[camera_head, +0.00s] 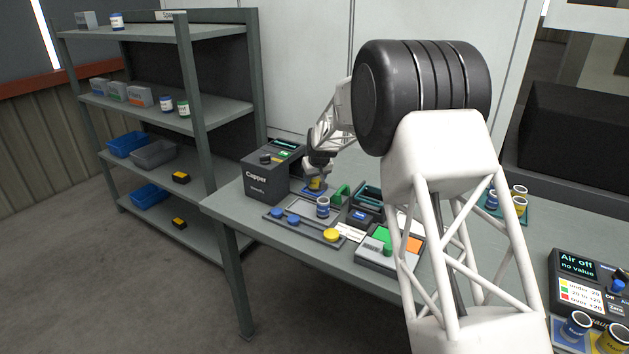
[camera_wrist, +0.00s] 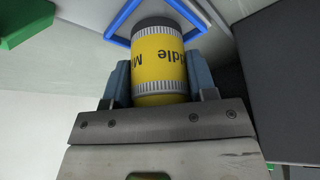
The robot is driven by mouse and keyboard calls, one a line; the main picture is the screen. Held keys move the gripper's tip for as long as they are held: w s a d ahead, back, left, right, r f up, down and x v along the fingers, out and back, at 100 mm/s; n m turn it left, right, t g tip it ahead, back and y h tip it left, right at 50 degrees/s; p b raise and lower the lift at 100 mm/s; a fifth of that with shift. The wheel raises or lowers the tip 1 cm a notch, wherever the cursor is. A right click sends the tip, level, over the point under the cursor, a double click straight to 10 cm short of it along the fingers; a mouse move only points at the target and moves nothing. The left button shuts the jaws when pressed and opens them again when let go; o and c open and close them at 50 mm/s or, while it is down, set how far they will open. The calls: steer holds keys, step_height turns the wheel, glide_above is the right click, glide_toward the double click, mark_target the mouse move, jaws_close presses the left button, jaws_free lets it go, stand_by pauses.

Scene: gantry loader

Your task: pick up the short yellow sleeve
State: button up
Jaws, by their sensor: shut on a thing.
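My gripper (camera_head: 316,172) is at the far left of the bench, beside the dark Capper box. In the wrist view my gripper (camera_wrist: 160,85) is shut on a yellow sleeve (camera_wrist: 158,62) with grey ribbed bands and dark upside-down lettering that seems to read "Middle". The same yellow sleeve (camera_head: 316,184) shows small under my gripper in the head view. It is over or in a blue square frame (camera_wrist: 125,18); I cannot tell if it touches the surface.
The Capper box (camera_head: 262,178) stands close on the left of my gripper. A grey rack (camera_head: 300,225) with blue and yellow caps and a white-and-blue jar (camera_head: 323,207) lie in front. A green holder (camera_head: 342,194) is just right. An air gauge (camera_head: 585,285) stands far right.

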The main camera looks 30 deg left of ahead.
step_height(320, 180, up, 9)
steer(key=shift+r, duration=0.15)
stand_by(0.4)
steer(key=shift+d, duration=0.15)
stand_by(0.4)
steer(key=shift+d, duration=0.55)
steer(key=s+d+f+n+g, duration=0.1)
steer(key=s+d+n, duration=0.2)
steer(key=d, duration=1.2)
steer(key=s+d+n+g+y, duration=0.1)
steer(key=s+d+n, duration=0.2)
steer(key=s+d, duration=0.5)
steer(key=d, duration=0.6)
steer(key=shift+d+f, duration=0.4)
steer(key=shift+f, duration=0.15)
